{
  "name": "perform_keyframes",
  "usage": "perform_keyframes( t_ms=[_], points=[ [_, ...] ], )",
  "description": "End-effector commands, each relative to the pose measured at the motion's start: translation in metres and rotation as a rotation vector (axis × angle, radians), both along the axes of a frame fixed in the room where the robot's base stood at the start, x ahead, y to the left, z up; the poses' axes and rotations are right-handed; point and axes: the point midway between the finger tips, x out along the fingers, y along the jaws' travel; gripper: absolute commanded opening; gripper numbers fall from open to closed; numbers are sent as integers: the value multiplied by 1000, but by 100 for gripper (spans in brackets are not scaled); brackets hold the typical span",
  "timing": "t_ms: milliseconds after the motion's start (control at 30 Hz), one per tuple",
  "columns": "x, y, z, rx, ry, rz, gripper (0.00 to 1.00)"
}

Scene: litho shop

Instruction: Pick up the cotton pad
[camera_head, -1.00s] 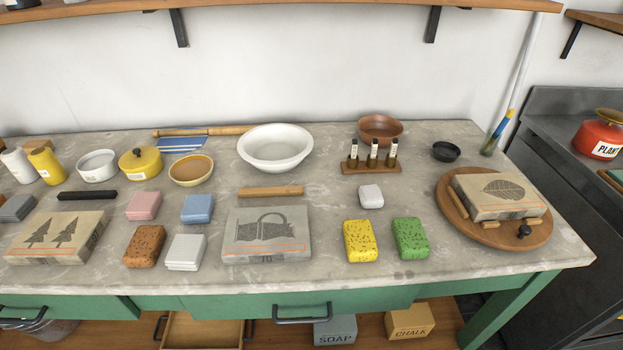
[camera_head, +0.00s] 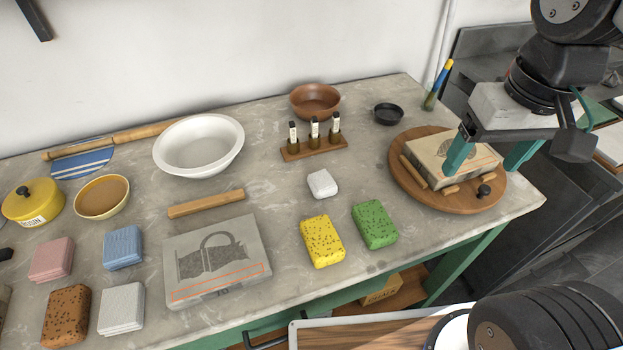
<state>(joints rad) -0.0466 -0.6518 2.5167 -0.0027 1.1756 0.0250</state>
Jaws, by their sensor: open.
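A small white block-like pad (camera_head: 322,184), which looks like the cotton pad, lies on the stone-topped bench (camera_head: 280,215), behind the yellow and green sponges and in front of the rack of small bottles. A white folded stack (camera_head: 121,308) at the lower left is also pale, but looks like layered cloth. My gripper (camera_head: 487,163) is at the right, in front of the printing stone with the leaf picture as seen by the camera.
The yellow sponge (camera_head: 322,241) and green sponge (camera_head: 375,224) lie close in front of the pad. The bottle rack (camera_head: 314,149) stands behind it. A leaf-marked stone (camera_head: 435,147) rests on a round wooden board (camera_head: 403,181) at right. A wooden bar (camera_head: 206,203) lies left.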

Motion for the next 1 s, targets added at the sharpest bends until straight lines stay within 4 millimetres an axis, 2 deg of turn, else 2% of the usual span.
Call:
perform_keyframes(
  t_ms=[100, 267, 500, 700, 800, 1000],
  points=[
    [32, 23, -7, 1, 24, 51, 76],
    [74, 60, -24, 0, 45, 110, 76],
    [126, 123, -65, -5, 76, 186, 76],
    [152, 170, -103, -12, 94, 233, 76],
    [158, 186, -116, -14, 98, 248, 76],
    [162, 199, -133, -16, 103, 257, 76]
  ],
)
